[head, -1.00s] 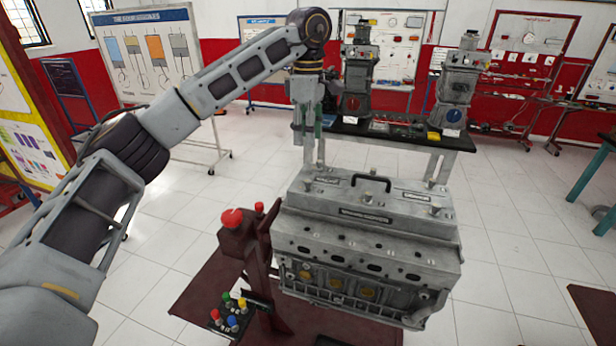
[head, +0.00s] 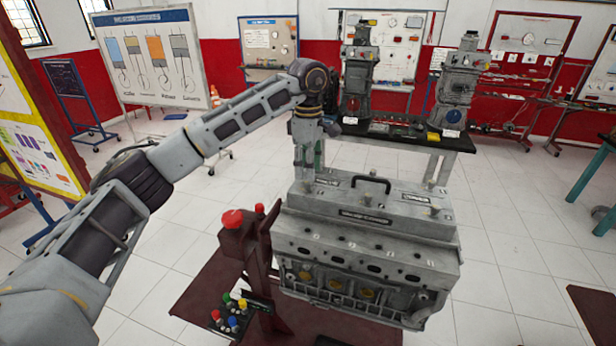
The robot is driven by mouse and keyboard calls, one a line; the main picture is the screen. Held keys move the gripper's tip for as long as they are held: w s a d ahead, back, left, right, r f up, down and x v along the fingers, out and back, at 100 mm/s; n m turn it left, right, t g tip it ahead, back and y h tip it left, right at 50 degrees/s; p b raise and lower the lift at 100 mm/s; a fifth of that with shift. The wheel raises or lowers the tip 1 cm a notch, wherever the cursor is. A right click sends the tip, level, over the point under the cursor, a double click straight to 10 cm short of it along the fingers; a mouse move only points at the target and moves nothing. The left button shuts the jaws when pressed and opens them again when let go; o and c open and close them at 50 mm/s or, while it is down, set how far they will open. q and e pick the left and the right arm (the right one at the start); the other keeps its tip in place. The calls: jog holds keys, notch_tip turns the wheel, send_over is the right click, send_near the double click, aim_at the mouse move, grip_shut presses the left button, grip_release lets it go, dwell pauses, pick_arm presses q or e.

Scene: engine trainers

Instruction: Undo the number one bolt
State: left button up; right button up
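The grey engine (head: 365,255) sits on a dark red stand, with a cover (head: 380,205) on top that has a black handle and dark labels. Small bolt heads show on the cover and along the ledge below it; I cannot read which is number one. My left arm reaches in from the left and bends down at the wrist. My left gripper (head: 308,172) points down at the cover's back left corner. Its fingertips are small and partly merge with the cover, so I cannot tell whether they touch a bolt or are open. My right gripper is out of view.
A red knob (head: 232,218) and a box of coloured buttons (head: 231,316) are on the stand's left. Behind the engine is a bench (head: 400,138) with two engine models.

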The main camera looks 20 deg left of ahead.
aim_at(308, 182)
pick_arm(q)
jog(key=shift+f+p, duration=0.35)
jog(key=shift+f, duration=1.7)
grip_shut()
